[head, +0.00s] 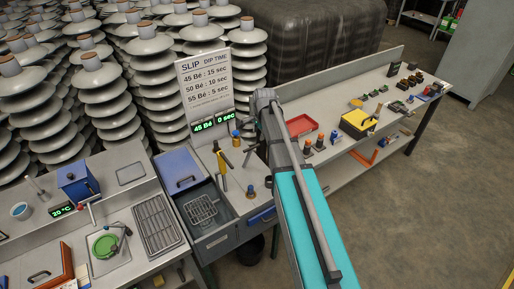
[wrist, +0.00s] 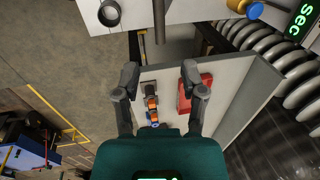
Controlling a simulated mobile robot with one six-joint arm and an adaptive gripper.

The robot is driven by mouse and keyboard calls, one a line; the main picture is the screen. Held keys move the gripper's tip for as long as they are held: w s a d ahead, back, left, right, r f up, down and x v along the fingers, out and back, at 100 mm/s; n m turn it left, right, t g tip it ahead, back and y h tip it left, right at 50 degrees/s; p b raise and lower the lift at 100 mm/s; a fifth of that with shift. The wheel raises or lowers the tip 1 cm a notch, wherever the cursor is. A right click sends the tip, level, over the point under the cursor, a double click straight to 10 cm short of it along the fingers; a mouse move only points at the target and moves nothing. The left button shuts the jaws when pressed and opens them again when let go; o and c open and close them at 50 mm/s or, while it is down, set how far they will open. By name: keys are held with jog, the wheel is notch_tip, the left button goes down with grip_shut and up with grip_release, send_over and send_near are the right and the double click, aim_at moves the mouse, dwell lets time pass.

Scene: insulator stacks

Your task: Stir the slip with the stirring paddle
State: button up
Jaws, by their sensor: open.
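My gripper (wrist: 160,74) is open in the wrist view, its two dark fingers apart with nothing held between them. A grey rod (wrist: 159,20) stands ahead of the fingertips at the top of that view; I cannot tell whether it is the stirring paddle. In the head view my arm reaches over the bench, and I cannot make out the fingers clearly. The grey-blue tank (head: 216,226) stands open beside the sign, with a wire rack (head: 202,209) in it. A yellow-and-black upright tool (head: 222,169) stands beside the tank. The slip's surface is hard to make out.
A sign (head: 205,84) and a display reading 45 Bé, 0 sec (head: 211,123) stand behind the tank. The right bench holds a red tray (head: 301,125) and a yellow box (head: 357,124). Insulator stacks (head: 94,80) crowd the back.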

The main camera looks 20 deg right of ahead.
aim_at(257, 145)
jog(key=shift+w+a+f+b, duration=0.1)
jog(key=shift+w+f+b, duration=0.1)
jog(key=shift+f+b, duration=0.9)
jog(key=shift+w+a+f+b, duration=0.1)
jog(key=shift+w+f+b, duration=0.15)
jog(key=shift+f+b, duration=0.9)
jog(key=shift+w+f+b, duration=0.2)
jog(key=shift+f+b, duration=0.75)
jog(key=shift+f, duration=0.3)
grip_shut()
